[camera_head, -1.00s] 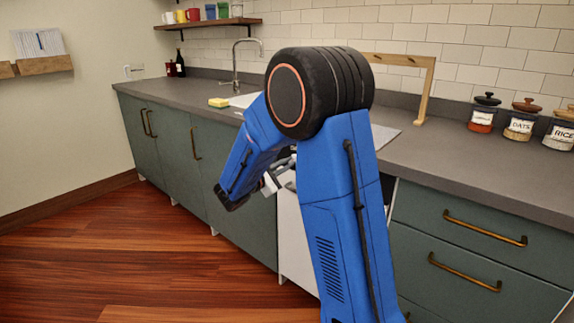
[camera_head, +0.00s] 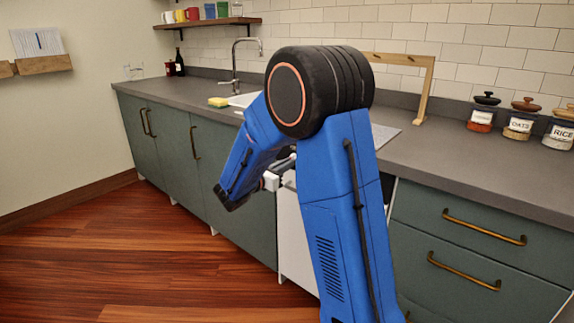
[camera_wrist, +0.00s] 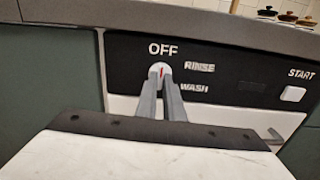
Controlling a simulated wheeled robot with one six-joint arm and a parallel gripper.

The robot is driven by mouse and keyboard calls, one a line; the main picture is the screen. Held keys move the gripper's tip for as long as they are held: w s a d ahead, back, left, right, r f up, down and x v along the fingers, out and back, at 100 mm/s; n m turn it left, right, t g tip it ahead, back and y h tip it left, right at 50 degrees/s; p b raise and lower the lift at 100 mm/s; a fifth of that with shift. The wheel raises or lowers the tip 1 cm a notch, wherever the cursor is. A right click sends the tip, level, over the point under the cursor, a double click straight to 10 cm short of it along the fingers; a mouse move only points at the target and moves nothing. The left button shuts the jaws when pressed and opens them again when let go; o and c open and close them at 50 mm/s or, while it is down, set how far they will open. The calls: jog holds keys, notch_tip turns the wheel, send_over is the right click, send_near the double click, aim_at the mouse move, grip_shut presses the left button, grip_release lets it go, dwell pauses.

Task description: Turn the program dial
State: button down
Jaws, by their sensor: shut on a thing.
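The program dial (camera_wrist: 160,70) shows in the wrist view as a small white knob with a red pointer line, on a black control panel (camera_wrist: 215,82). The word OFF stands above it, with RINSE and WASH to its right. The pointer is close to upright, toward OFF. My gripper (camera_wrist: 162,84) is shut on the dial, its two grey fingers on either side. In the head view my blue arm hides the dial and most of the white dishwasher front (camera_head: 292,235).
A white START button (camera_wrist: 293,94) is right of the dial. The counter (camera_head: 470,172) runs above the panel. Green cabinets (camera_head: 235,215) and drawers with brass handles (camera_head: 470,235) flank the dishwasher. The wooden floor (camera_head: 120,260) is clear at left.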

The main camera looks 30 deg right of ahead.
jog(key=shift+f+n, duration=0.1)
jog(key=shift+n, duration=0.2)
jog(key=c, duration=1.9)
grip_release()
jog(key=shift+o, duration=0.2)
jog(key=v, duration=1.7)
jog(key=shift+a, duration=0.15)
jog(key=shift+s, duration=0.1)
